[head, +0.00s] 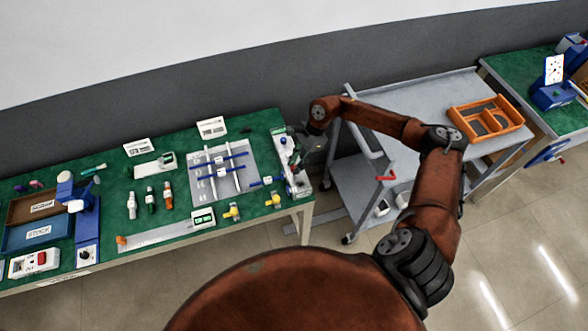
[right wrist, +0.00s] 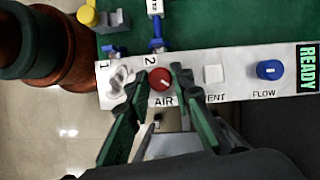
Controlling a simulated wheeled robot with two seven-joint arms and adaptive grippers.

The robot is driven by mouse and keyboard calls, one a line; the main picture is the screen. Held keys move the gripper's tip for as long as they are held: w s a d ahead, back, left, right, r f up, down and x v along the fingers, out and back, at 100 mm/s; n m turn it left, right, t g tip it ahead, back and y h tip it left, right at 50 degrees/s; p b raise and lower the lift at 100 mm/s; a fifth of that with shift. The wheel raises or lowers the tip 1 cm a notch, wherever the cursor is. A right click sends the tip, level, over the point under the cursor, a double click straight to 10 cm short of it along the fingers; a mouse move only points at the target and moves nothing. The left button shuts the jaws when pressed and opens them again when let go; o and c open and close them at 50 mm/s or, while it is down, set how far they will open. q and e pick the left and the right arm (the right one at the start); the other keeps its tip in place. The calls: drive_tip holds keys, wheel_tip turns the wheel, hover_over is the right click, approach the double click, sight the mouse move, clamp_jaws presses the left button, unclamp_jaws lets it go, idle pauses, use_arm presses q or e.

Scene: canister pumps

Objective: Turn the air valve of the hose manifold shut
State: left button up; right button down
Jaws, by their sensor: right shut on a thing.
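The hose manifold is a long white panel (head: 299,178) at the right end of the green table; it also shows in the right wrist view (right wrist: 240,88). Its air valve is a round red knob (right wrist: 160,79) above the AIR label, with a pale diagonal mark on its face. My right gripper (right wrist: 157,75) has one finger on each side of the red knob and is shut on it. In the head view my right gripper (head: 303,143) is small and dark over the manifold, partly hiding it. My left gripper is not in view.
A grey fitting (right wrist: 121,77) sits at port 1. A grey cart (head: 385,92) with an orange tray (head: 487,117) stands right of the table.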

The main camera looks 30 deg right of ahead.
drive_tip(key=n+b, duration=0.1)
drive_tip(key=b, duration=0.1)
drive_tip(key=n+g+b, duration=0.1)
drive_tip(key=n+b, duration=0.1)
drive_tip(key=n+g+b, duration=0.1)
drive_tip(key=n+b, duration=0.1)
drive_tip(key=shift+w+f+b, duration=0.2)
drive_tip(key=shift+f+b, duration=0.05)
drive_tip(key=shift+b, duration=0.05)
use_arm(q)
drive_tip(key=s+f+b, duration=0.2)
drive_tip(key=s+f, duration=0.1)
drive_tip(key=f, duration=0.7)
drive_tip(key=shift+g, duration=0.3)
use_arm(e)
drive_tip(key=shift+r+n+g+h, duration=0.2)
drive_tip(key=shift+n+g+h, duration=0.2)
drive_tip(key=shift+n, duration=0.8)
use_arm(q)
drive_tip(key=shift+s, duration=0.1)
use_arm(e)
drive_tip(key=c, duration=1.7)
unclamp_jaws()
drive_tip(key=shift+r, duration=0.1)
drive_tip(key=v, duration=1.2)
